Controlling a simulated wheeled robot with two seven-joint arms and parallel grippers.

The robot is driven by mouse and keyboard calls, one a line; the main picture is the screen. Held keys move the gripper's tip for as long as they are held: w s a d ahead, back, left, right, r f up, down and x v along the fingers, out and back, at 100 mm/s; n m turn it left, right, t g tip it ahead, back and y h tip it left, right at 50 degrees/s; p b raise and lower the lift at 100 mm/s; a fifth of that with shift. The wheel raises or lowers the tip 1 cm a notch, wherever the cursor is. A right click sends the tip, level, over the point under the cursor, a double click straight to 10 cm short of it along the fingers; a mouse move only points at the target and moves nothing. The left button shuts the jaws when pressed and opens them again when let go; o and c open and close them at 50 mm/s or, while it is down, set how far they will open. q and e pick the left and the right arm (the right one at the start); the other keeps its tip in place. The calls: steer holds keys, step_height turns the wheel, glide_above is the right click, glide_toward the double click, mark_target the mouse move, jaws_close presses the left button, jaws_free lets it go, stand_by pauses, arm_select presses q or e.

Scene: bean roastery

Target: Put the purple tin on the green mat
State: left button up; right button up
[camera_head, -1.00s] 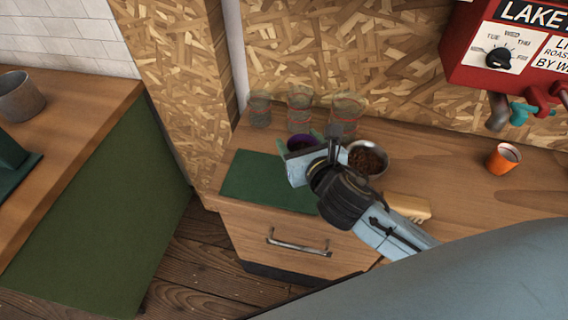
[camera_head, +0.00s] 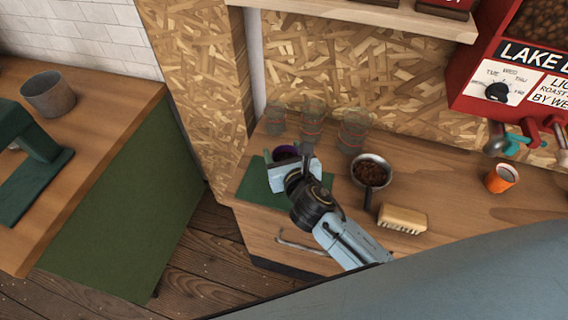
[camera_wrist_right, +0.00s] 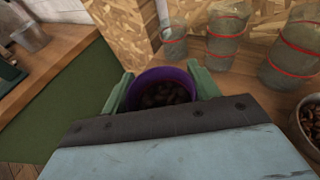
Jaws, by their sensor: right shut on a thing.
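The purple tin (camera_head: 284,151) is mostly hidden behind my right gripper (camera_head: 283,157) in the head view. In the right wrist view the tin (camera_wrist_right: 160,73) is open-topped, upright and holds dark beans. My right gripper's green fingers (camera_wrist_right: 162,92) are shut on it from both sides. The green mat (camera_head: 257,190) lies flat at the left end of the wooden counter, partly covered by my gripper. The tin appears over the mat's back part; I cannot tell whether it touches the mat. My left gripper is not in view.
Several glass jars with red bands (camera_head: 312,124) stand behind the mat. A gap separates the left counter (camera_head: 110,110).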

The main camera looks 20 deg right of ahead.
mark_target(282, 157)
steer(key=shift+f+b, duration=0.55)
steer(key=shift+f, duration=1.2)
steer(key=shift+f, duration=0.1)
steer(key=o, duration=1.2)
steer(key=shift+c, duration=0.2)
steer(key=shift+r, duration=0.2)
steer(key=v, duration=1.2)
